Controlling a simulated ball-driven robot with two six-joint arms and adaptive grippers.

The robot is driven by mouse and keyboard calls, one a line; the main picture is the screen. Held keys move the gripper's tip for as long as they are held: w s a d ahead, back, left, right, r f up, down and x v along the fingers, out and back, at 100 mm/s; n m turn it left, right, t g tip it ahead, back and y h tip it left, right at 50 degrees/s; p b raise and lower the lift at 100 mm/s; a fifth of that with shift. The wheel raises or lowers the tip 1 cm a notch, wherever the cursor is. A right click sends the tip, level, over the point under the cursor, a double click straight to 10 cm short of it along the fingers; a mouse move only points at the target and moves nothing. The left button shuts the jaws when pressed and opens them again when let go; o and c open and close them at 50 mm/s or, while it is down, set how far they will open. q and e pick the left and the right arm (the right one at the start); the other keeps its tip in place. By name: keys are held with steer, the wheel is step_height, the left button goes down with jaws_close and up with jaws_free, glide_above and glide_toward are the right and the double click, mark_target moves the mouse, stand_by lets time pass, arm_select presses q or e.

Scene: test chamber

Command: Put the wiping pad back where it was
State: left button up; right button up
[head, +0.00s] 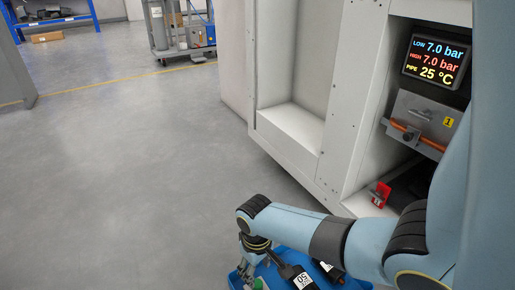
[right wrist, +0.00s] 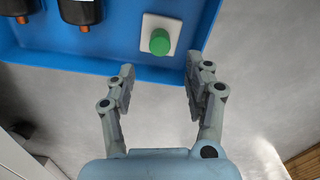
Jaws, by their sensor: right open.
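The wiping pad (right wrist: 147,24) is a white square with a round green knob, lying in a corner of a blue tray (right wrist: 112,64) in the right wrist view. In the head view only a bit of its green knob (head: 258,283) shows at the bottom edge. My right gripper (right wrist: 159,78) is open and empty, its two fingertips at the tray's near wall, apart from the pad. In the head view the right gripper (head: 246,268) points down over the tray's left end, partly hidden by its wrist. My left gripper is not in view.
Dark cylinders with orange tips (right wrist: 80,10) lie in the tray beside the pad. At the right of the head view stands a white cabinet with a display (head: 436,58), an orange pipe (head: 432,143) and a red tag (head: 381,194).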

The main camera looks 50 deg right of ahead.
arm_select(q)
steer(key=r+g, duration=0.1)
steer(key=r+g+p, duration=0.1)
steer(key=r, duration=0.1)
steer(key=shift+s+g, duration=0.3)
arm_select(e)
steer(key=s+a+r+t, duration=0.2)
steer(key=s+r, duration=0.2)
steer(key=r, duration=0.4)
steer(key=s+a+r+n+t, duration=0.1)
steer(key=s+r, duration=0.3)
steer(key=r, duration=0.4)
steer(key=s+a+r+n+t, duration=0.1)
steer(key=s+r, duration=0.3)
steer(key=r, duration=0.4)
steer(key=shift+a+r+t, duration=0.2)
steer(key=shift+a+t, duration=0.6)
steer(key=shift+t, duration=0.1)
arm_select(q)
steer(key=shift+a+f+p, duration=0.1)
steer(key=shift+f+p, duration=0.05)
steer(key=shift+p, duration=0.3)
